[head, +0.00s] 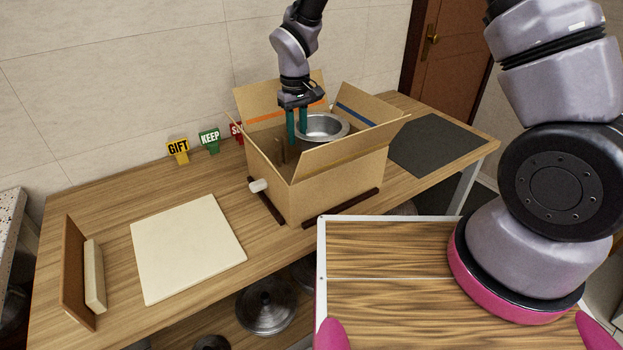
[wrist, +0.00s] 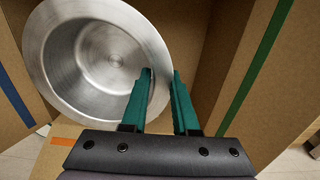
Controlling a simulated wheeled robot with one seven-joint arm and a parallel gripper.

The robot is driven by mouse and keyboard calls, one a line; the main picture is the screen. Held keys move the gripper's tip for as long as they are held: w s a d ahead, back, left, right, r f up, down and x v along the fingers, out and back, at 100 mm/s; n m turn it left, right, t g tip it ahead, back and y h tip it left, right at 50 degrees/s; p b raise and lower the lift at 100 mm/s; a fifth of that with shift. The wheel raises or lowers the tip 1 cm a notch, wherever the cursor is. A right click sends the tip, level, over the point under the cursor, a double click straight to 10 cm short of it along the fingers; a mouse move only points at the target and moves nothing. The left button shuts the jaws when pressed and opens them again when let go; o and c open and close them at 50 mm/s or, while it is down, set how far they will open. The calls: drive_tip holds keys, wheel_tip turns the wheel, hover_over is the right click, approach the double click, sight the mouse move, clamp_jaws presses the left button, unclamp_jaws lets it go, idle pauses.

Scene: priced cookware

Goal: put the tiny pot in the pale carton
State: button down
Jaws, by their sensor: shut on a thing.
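The tiny pot (head: 322,127) is a shiny silver metal pot with a wide rim. It is at the carton's open top, among the raised flaps, and its lower part is hidden. In the wrist view the pot (wrist: 105,60) fills the upper left. My gripper (head: 297,138) points down with its green fingers shut on the pot's rim at its left side. The wrist view shows one finger inside the pot and one outside (wrist: 163,80). The pale carton (head: 340,182) is a tan cardboard box with its flaps open. Its floor is mostly hidden.
A yellow GIFT sign (head: 178,150), a green KEEP sign (head: 210,140) and a partly hidden red sign (head: 238,133) stand behind. A cream board (head: 187,247) lies left of the carton, a dark mat (head: 435,146) right. Dark strips (head: 340,208) lie beside the carton.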

drive_tip(key=shift+s+a+f, duration=0.15)
drive_tip(key=shift+f, duration=2.6)
drive_tip(key=shift+s+a+f, duration=0.1)
drive_tip(key=shift+a+f, duration=0.05)
drive_tip(key=shift+f, duration=2.6)
drive_tip(key=c, duration=0.7)
unclamp_jaws()
drive_tip(key=shift+r, duration=0.1)
